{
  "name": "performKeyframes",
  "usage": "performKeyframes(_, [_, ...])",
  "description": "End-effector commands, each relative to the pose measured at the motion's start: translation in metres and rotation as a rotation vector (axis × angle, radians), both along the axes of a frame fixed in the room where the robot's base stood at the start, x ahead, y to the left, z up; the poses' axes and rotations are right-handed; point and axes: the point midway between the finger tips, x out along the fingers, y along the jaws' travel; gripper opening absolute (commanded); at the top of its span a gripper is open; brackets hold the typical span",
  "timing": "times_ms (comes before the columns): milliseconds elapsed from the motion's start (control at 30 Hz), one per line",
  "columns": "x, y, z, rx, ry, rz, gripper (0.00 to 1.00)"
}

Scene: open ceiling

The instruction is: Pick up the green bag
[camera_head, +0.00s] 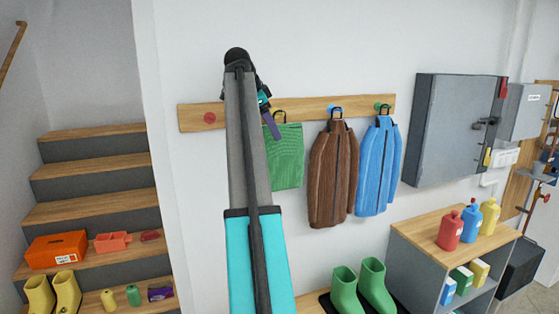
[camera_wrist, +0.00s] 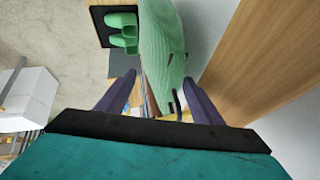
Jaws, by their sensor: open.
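The green bag (camera_head: 288,157) hangs by its dark handle from a peg on the wooden wall rail (camera_head: 301,108), left of the brown jacket. My arm reaches up in front of the rail, and my gripper (camera_head: 273,127) is at the bag's upper left edge. In the wrist view the green bag (camera_wrist: 165,40) extends between the two fingers of my gripper (camera_wrist: 160,88). The fingers are apart, with the bag's dark handle (camera_wrist: 177,104) between them. Whether a finger touches the bag is not clear.
A brown jacket (camera_head: 332,172) and a blue jacket (camera_head: 379,165) hang to the right. Green boots (camera_head: 360,289) stand below. A grey cabinet (camera_head: 452,128) is on the wall at right. Stairs (camera_head: 95,187) with boots and boxes are at left.

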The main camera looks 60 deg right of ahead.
Motion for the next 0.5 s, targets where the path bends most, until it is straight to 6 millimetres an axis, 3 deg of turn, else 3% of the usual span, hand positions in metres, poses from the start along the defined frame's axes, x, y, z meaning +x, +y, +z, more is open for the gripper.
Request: performKeyframes(500, [-0.0009, -0.0054, -0.0096, -0.001, 0.000, 0.001, 0.61])
